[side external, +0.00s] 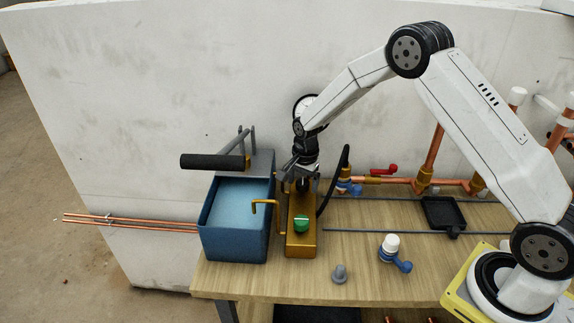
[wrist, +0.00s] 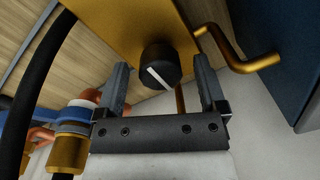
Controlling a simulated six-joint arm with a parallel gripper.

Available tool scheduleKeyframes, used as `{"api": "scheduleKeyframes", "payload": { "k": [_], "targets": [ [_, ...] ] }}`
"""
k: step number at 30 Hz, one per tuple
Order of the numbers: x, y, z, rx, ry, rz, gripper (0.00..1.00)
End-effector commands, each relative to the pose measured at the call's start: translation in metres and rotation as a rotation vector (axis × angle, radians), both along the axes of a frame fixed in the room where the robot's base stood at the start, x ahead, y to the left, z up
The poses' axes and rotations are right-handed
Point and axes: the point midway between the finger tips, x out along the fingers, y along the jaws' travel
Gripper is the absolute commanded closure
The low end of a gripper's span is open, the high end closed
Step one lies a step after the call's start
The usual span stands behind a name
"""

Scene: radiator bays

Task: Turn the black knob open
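The black knob (wrist: 160,66) sits on the brass block (wrist: 112,22) and has a white line on its face that runs diagonally in the wrist view. My gripper (wrist: 164,82) is open, with one finger on each side of the knob and a visible gap on both sides. In the side view my gripper (side external: 303,178) is over the far end of the brass block (side external: 300,247), and the black knob there is mostly hidden. A green knob (side external: 301,223) with a white line is on the near part of the same block.
A blue tank (side external: 234,253) of water stands left of the block, with a brass spout (side external: 265,203) between. A black hose (side external: 334,180) rises at the right. A blue-handled valve (side external: 393,252), a grey cone-like part (side external: 340,273) and a black tray (side external: 444,213) are on the bench.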

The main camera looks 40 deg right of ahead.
Motion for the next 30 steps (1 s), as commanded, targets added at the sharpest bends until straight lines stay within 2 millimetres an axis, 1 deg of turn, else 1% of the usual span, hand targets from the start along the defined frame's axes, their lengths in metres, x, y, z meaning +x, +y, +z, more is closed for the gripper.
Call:
{"api": "scheduleKeyframes", "payload": {
  "k": [8, 14, 27, 30],
  "targets": [
    [0.000, 0.000, 0.001, 0.000, 0.000, -0.001, 0.10],
    [0.000, 0.000, 0.013, 0.001, -0.002, -0.001, 0.10],
    [-0.002, -0.001, 0.064, 0.000, -0.002, -0.001, 0.10],
    [-0.002, -0.001, 0.072, -0.001, -0.001, -0.001, 0.10]
  ]
}}
